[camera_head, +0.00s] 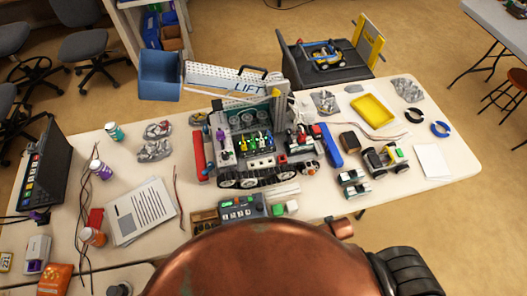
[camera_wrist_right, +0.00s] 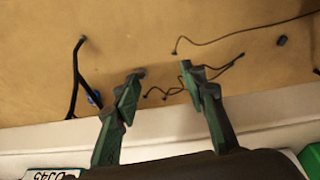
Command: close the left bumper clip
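A tracked robot model (camera_head: 250,150) marked LIFT sits in the middle of the white table, with its upper lid (camera_head: 225,82) raised. A red bar (camera_head: 199,156) stands along its left side and a blue bar (camera_head: 330,146) along its right side. These may be the bumpers; the left bumper clip is too small to tell, and so is whether it is open. My right gripper (camera_wrist_right: 163,86) is open and empty in the right wrist view, with a wide gap between its green fingers. It does not show in the head view. My left gripper is not in view.
A yellow tray (camera_head: 373,110), a small wheeled car (camera_head: 384,160) and metal parts lie right of the model. Papers (camera_head: 140,212) and bottles lie left. A control box (camera_head: 240,207) stands in front. In the wrist view, dark cables (camera_wrist_right: 240,35) cross a tan surface beyond a pale edge.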

